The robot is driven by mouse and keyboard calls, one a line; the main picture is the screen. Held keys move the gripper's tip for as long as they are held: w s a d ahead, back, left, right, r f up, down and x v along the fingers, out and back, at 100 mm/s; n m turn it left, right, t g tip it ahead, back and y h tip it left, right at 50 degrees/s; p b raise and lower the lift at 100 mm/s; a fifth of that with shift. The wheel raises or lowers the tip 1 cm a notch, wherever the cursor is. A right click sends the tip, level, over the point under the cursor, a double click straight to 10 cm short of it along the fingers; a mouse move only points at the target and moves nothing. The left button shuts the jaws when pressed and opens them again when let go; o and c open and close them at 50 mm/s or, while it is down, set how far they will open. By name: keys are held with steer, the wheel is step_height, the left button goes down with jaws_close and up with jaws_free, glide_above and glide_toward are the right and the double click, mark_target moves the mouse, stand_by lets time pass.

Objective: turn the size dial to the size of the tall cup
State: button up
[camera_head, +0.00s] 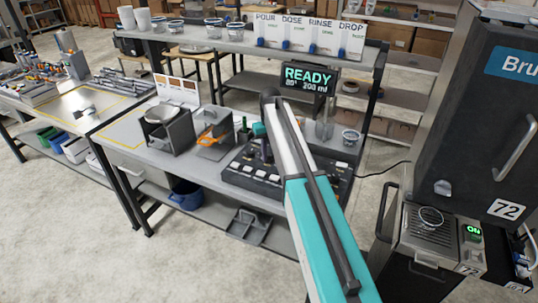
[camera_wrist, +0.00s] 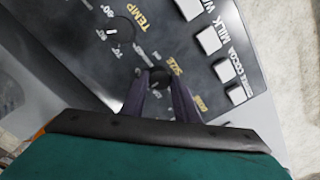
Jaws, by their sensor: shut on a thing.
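The size dial (camera_wrist: 158,75) is a small dark round knob beside the word SIZE on the black control panel, in the wrist view. My gripper (camera_wrist: 159,84) is shut on this knob, with one dark finger on each side. The knob's pointer and most of its scale are hidden by the fingers. In the head view the control panel (camera_head: 240,175) lies on the bench, partly behind my arm. A display (camera_head: 308,78) above it reads READY, 80° and 200 ml.
The temp dial (camera_wrist: 114,30) and several white buttons (camera_wrist: 209,40) lie near my gripper. A large dark machine (camera_head: 480,110) is at right.

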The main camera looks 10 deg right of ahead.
mark_target(270, 156)
steer(key=shift+w+r, duration=0.1)
steer(key=o, duration=1.1)
steer(key=shift+c, duration=0.2)
step_height(270, 156, up, 14)
steer(key=p, duration=0.5)
steer(key=shift+s+f, duration=0.2)
steer(key=shift+f, duration=0.05)
